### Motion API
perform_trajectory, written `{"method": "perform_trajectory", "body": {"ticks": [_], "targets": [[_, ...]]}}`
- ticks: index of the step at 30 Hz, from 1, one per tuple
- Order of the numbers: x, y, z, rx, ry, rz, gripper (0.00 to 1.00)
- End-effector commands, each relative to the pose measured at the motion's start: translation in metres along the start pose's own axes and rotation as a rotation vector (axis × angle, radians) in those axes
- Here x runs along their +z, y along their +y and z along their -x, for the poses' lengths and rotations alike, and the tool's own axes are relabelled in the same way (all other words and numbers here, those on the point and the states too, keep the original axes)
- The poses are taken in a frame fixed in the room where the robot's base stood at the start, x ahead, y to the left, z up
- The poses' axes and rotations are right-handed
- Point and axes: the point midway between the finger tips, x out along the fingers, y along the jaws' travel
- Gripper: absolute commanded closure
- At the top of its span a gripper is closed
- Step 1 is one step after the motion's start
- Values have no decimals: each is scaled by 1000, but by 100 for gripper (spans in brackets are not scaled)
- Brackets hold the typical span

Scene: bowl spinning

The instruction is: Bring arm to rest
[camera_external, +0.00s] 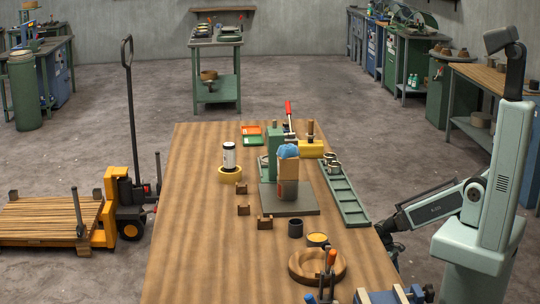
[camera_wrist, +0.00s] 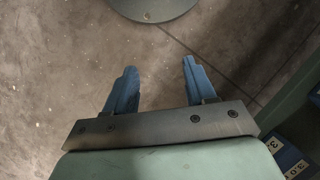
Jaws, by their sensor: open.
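My arm stands at the right of the external view, with its lower part reaching down and left to the right edge of the wooden table (camera_external: 200,215). The end of the arm is dark and small there, partly hidden beside the table edge. In the wrist view my gripper (camera_wrist: 159,66) has two blue fingers spread apart with nothing between them. Bare floor (camera_wrist: 60,60) shows beyond the fingers. No object touches them in that view.
On the table are a wooden ring-shaped piece (camera_external: 317,278), a green press (camera_external: 272,138), a long green tray (camera_external: 345,196) and a yellow ring (camera_external: 230,175). A pallet truck (camera_external: 128,200) stands at left. The table's left front is clear. A round grey-green edge (camera_wrist: 155,8) shows in the wrist view.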

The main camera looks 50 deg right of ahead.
Motion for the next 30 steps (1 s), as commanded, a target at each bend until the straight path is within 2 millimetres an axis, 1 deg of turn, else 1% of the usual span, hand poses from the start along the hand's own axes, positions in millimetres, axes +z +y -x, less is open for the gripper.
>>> {"method": "perform_trajectory", "body": {"ticks": [1, 6, 9, 13, 17, 30], "targets": [[12, -3, -14, 3, -24, 0, 45], [46, -11, -53, 14, -89, -5, 45], [65, -14, -72, 21, -123, -8, 45], [86, -17, -91, 29, -158, -11, 45], [98, -18, -102, 34, -178, -14, 45], [98, -18, -102, 34, -178, -14, 45]]}}
